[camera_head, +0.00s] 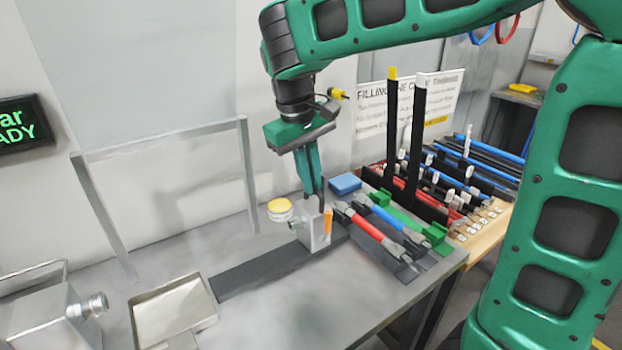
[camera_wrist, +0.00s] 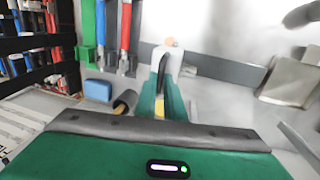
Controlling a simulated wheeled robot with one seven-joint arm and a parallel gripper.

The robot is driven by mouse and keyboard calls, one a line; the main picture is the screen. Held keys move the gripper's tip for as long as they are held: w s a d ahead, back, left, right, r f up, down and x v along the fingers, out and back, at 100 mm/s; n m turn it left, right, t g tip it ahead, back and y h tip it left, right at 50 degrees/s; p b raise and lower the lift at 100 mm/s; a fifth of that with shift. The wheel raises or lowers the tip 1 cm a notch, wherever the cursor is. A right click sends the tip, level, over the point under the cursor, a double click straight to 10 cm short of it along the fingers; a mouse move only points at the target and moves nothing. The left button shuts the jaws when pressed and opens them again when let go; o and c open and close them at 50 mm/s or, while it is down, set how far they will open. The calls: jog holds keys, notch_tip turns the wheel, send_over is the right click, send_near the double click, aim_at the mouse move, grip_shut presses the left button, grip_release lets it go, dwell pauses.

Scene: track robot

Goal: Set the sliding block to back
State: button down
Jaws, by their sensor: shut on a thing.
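The sliding block (camera_head: 316,231) is a small grey block with an orange strip on its side. In the head view it sits on a dark flat track (camera_head: 255,273) on the grey bench, at the track's right end near the tools. My gripper (camera_head: 318,205) points down from above with its fingers at the top of the block, shut on it. The exact finger contact is partly hidden.
A yellow-lidded tin (camera_head: 280,208) stands just left of the block. Red and blue tools (camera_head: 375,230) lie in green holders to its right, with a blue block (camera_head: 345,184) behind. A shallow tray (camera_head: 172,312) lies at front left. A metal frame (camera_head: 160,145) stands behind.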

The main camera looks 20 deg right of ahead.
aim_at(306, 206)
jog(key=shift+w+d, duration=0.15)
jog(key=shift+d, duration=0.15)
jog(key=c, duration=1.8)
grip_release()
jog(key=shift+d, duration=0.15)
jog(key=shift+c, duration=0.2)
jog(key=shift+a+r, duration=0.1)
jog(key=shift+a, duration=0.1)
notch_tip(306, 206, up, 10)
jog(key=a, duration=0.2)
jog(key=shift+s+r, duration=0.15)
jog(key=shift+s, duration=0.1)
jog(key=shift+d, duration=0.1)
